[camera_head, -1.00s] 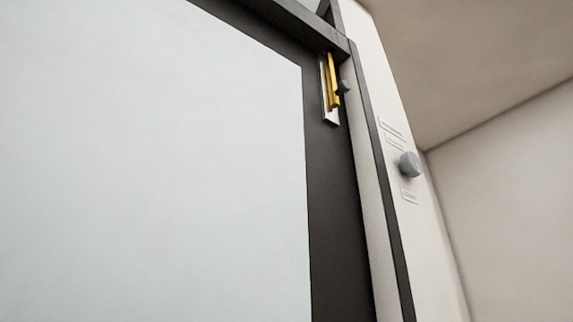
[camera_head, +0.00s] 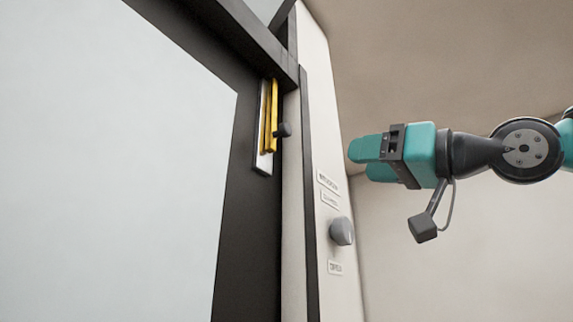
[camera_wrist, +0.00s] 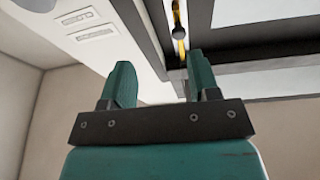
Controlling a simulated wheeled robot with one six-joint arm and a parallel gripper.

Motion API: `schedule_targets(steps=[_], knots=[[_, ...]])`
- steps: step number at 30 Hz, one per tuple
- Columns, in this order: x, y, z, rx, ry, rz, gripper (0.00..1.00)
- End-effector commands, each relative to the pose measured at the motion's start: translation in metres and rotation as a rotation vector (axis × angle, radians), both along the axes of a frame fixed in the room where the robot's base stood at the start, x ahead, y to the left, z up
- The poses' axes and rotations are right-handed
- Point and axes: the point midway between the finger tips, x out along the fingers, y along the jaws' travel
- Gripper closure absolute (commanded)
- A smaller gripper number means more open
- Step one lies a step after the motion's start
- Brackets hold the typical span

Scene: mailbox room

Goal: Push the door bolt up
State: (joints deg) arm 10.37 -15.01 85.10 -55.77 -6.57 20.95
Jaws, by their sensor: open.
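The door bolt (camera_head: 268,115) is a yellow bar on a white plate at the upper corner of the dark door frame, with a small dark knob (camera_head: 284,130) sticking out to the right. In the wrist view the yellow bolt (camera_wrist: 176,12) and its dark knob (camera_wrist: 180,32) show at the top, beyond the right finger. My gripper (camera_head: 358,160) is to the right of the bolt and a little lower in the head view, apart from it. Its two teal fingers (camera_wrist: 160,85) are spread with nothing between them.
The pale door panel (camera_head: 100,170) fills the left. A white wall strip beside the frame carries a grey round knob (camera_head: 342,231) and small label plates (camera_head: 328,182). The dark top beam (camera_head: 245,35) runs above the bolt. Open space lies between my gripper and the door.

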Motion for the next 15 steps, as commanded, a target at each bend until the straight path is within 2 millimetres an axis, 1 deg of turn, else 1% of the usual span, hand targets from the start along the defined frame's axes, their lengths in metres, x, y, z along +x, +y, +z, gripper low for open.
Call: schedule_targets(steps=[1, 3, 5, 8, 13, 15], knots=[[-0.008, -0.002, 0.026, 0.013, -0.045, 0.009, 0.45], [-0.017, -0.002, 0.041, 0.024, -0.086, 0.025, 0.45], [-0.02, -0.001, 0.048, 0.029, -0.101, 0.032, 0.45], [-0.018, 0.004, 0.053, 0.033, -0.108, 0.037, 0.45], [-0.006, 0.021, 0.062, 0.032, -0.105, 0.04, 0.45], [0.003, 0.03, 0.068, 0.032, -0.103, 0.041, 0.45]])
